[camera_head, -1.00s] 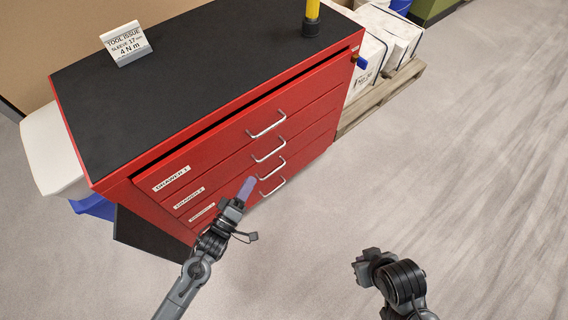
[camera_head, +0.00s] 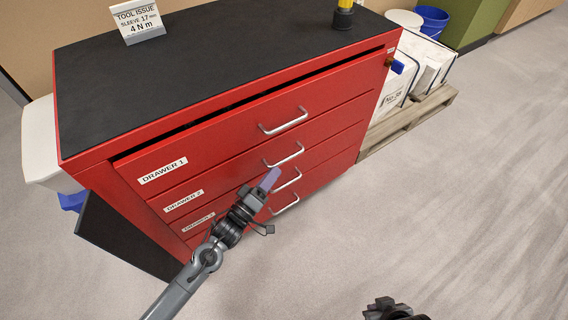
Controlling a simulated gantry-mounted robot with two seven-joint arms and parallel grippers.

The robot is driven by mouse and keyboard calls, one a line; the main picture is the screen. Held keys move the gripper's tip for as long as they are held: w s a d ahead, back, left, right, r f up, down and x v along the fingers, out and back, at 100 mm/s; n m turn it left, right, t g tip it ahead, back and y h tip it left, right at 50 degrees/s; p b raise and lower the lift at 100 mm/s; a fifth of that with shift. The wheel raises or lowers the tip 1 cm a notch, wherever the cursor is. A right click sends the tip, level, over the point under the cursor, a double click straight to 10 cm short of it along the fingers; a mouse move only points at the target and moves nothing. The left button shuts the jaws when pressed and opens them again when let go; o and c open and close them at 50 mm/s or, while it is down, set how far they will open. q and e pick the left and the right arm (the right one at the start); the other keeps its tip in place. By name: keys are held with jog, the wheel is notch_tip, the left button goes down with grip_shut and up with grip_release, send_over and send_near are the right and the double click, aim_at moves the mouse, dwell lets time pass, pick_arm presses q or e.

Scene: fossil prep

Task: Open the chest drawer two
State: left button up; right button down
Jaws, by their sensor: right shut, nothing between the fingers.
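The red tool chest (camera_head: 240,130) stands ahead with its drawers closed. Drawer two (camera_head: 220,183) carries a label (camera_head: 183,201) and a silver bar handle (camera_head: 285,155). Drawer one's handle (camera_head: 284,121) is above it, and two more handles are below. My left gripper (camera_head: 268,183) is in front of the chest face, just below and left of drawer two's handle, with a purple-tinted tip. I cannot tell whether its fingers are open or whether it touches the chest. My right gripper (camera_head: 386,306) is shut and empty at the bottom edge, away from the chest, partly cut off.
A tool issue sign (camera_head: 138,20) and a yellow-and-black tool (camera_head: 344,14) stand on the black chest top. A wooden pallet (camera_head: 410,122) with white bags (camera_head: 426,60) is at the right. A white bin (camera_head: 42,150) is at the left. The floor at right is clear.

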aim_at(284, 160)
pick_arm(q)
jog(key=b+x, duration=0.2)
jog(key=x, duration=0.3)
jog(key=shift+f, duration=0.15)
jog(key=shift+w+d+r+b, duration=0.3)
jog(key=shift+w+d+b, duration=0.05)
jog(key=shift+w, duration=0.15)
grip_shut()
